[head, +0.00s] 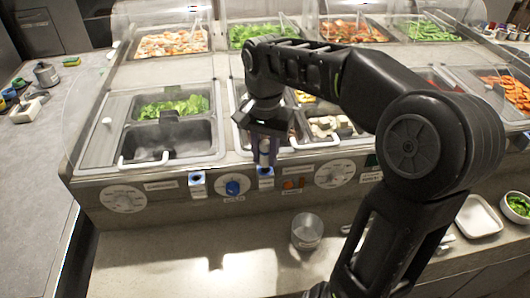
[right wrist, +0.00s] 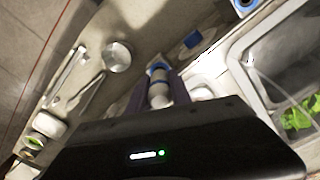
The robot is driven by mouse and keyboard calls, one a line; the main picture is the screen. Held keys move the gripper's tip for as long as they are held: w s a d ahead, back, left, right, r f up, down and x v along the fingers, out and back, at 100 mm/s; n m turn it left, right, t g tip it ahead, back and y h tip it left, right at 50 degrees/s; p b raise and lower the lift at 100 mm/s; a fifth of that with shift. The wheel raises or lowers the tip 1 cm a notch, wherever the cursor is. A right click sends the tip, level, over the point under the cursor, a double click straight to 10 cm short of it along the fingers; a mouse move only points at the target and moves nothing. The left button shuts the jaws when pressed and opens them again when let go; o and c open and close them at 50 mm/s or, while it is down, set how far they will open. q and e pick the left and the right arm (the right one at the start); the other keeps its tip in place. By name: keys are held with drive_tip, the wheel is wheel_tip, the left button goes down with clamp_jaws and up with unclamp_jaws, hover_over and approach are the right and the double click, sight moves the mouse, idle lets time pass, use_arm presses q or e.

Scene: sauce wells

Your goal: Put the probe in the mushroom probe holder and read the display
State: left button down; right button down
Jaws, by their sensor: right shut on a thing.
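My right gripper (head: 265,158) is shut on a white probe (head: 265,146) at the front panel of the counter. The probe also shows between the fingers in the right wrist view (right wrist: 158,92). Its lower end is at a blue-and-white holder (head: 265,171) on the panel below the middle well, and the blue part shows in the right wrist view (right wrist: 157,69). I cannot tell how deep the probe sits in it. Mushrooms (head: 325,126) lie in the middle well, partly hidden by my arm. A small panel with an orange part (head: 292,184) is right of the holder; no reading is legible. My left gripper is not in view.
A second blue-and-white holder (head: 197,179) and a blue knob (head: 233,187) are left along the panel. A clear round cup (head: 307,231) stands on the lower shelf. My right arm covers the right side.

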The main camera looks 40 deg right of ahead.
drive_tip(key=shift+f+b, duration=0.45)
drive_tip(key=shift+f, duration=0.2)
drive_tip(key=c, duration=1.1)
unclamp_jaws()
